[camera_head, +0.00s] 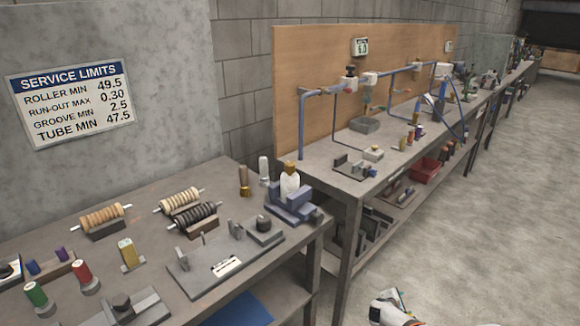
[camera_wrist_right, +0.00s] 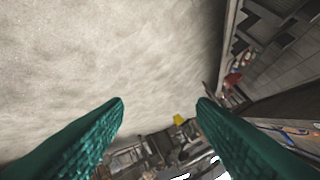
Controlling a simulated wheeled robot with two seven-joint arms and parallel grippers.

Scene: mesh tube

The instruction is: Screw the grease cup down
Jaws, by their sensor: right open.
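I cannot tell for certain which part is the grease cup. A grey block with a round black knob (camera_head: 263,224) stands on the near bench, at the far end of a flat grey plate. A dark round cap (camera_head: 121,303) sits on another grey fixture at the bench's front edge. My right gripper (camera_head: 405,303) shows at the bottom edge of the head view, over the floor and away from the bench. In the right wrist view its two green fingers (camera_wrist_right: 161,101) are spread apart with nothing between them. My left gripper is out of view.
The near bench (camera_head: 135,220) holds ribbed rollers (camera_head: 103,218), coloured bottles (camera_head: 83,276) and a blue fixture with a white bottle (camera_head: 289,182). A second bench (camera_head: 322,152) with blue pipes stands beyond. The floor (camera_head: 460,240) on the right is clear.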

